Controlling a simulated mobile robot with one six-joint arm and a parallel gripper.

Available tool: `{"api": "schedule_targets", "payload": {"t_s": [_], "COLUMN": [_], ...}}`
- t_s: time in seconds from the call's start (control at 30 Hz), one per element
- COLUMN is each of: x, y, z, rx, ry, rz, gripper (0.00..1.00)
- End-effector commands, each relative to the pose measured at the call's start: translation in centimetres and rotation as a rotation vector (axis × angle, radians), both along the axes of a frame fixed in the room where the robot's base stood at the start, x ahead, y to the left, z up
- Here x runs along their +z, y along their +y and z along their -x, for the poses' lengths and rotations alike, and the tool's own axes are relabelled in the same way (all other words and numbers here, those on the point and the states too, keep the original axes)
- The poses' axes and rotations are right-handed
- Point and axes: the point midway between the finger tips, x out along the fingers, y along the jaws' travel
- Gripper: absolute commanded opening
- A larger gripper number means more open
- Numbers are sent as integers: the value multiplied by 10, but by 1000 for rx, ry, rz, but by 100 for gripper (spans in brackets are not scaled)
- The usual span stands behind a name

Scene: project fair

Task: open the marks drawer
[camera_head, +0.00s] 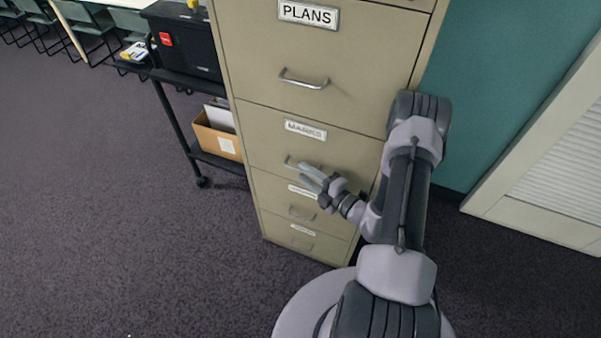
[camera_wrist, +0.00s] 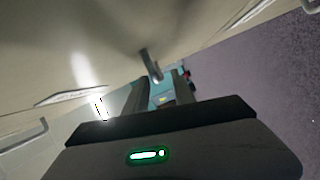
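The marks drawer (camera_head: 262,139) is in a tan filing cabinet, under the plans drawer, and carries a white MARKS label (camera_head: 305,130). It looks shut, its front flush with the others. Its metal handle (camera_head: 290,161) shows only at its left end in the head view; my gripper hides the rest. My gripper (camera_head: 309,176) is right at this handle, its two fingers apart. In the wrist view a metal handle (camera_wrist: 150,64) appears close to the fingertips, roughly in line with the gap between them. I cannot tell whether the fingers touch it.
The plans drawer (camera_head: 350,58) above and two lower drawers (camera_head: 298,212) all look shut. A black cart (camera_head: 180,130) with a black box (camera_head: 187,42) and a cardboard box (camera_head: 215,139) stands left of the cabinet. Carpet (camera_head: 120,230) is clear at front left. A louvred white panel (camera_head: 560,165) is at right.

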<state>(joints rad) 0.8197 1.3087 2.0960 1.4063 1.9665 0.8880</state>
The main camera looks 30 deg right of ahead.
Motion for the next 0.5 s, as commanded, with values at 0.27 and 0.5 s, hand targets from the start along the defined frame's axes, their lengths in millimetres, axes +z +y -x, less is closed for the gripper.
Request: {"api": "schedule_targets", "payload": {"t_s": [0.27,0.5], "x": [-2,-1], "y": [7,7], "z": [-24,-24], "rx": [1,1], "ry": [-1,0], "rz": [2,1], "gripper": [31,29]}}
